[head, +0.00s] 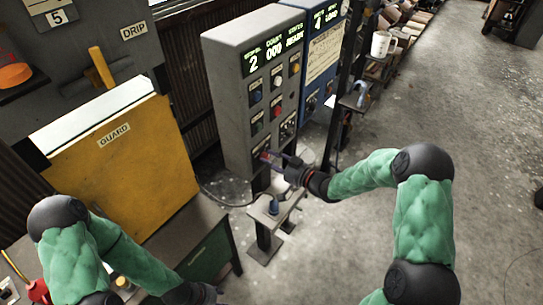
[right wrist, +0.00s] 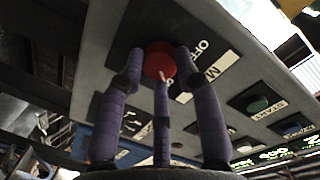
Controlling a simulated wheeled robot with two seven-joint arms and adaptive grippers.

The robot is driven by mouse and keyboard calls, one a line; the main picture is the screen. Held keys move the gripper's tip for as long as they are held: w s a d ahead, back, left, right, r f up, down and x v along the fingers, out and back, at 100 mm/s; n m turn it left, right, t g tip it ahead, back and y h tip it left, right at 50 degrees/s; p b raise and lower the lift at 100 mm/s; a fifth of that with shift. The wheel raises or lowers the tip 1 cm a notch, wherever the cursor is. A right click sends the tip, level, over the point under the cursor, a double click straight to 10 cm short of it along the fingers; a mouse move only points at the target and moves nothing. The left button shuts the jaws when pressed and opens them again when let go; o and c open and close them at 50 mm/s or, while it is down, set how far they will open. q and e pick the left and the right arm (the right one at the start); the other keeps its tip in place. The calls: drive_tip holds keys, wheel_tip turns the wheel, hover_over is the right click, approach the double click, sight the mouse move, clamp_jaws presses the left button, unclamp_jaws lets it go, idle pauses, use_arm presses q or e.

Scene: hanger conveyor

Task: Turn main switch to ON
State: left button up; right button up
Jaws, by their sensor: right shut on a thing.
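The main switch is a red round knob (right wrist: 158,60) on a dark plate low on the grey control box (head: 236,104). White lettering beside it is partly readable, starting "OF" and "M". A pale mark shows at the knob's near edge, partly behind a finger. My right gripper (head: 274,160) is at the box's lower front. In the right wrist view its purple fingers (right wrist: 160,75) close around the knob. In the head view the knob is mostly covered by the gripper. My left gripper (head: 207,293) is at the bottom edge, its fingers unclear.
A yellow guard panel (head: 128,165) stands left of the box. A blue box (head: 322,50) adjoins it on the right. A small stand (head: 274,208) is below the right gripper. A shelf with a white mug (head: 381,44) is farther right. Open floor lies at right.

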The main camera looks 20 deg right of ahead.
drive_tip(key=shift+w+d+r+m+p, duration=0.15)
drive_tip(key=shift+r+m+p, duration=0.2)
drive_tip(key=shift+m+p, duration=0.2)
drive_tip(key=shift+m, duration=0.25)
drive_tip(key=o, duration=1)
drive_tip(key=shift+c, duration=0.2)
drive_tip(key=shift+o, duration=0.9)
drive_tip(key=shift+f, duration=0.15)
drive_tip(key=v, duration=1.2)
drive_tip(key=shift+w, duration=0.1)
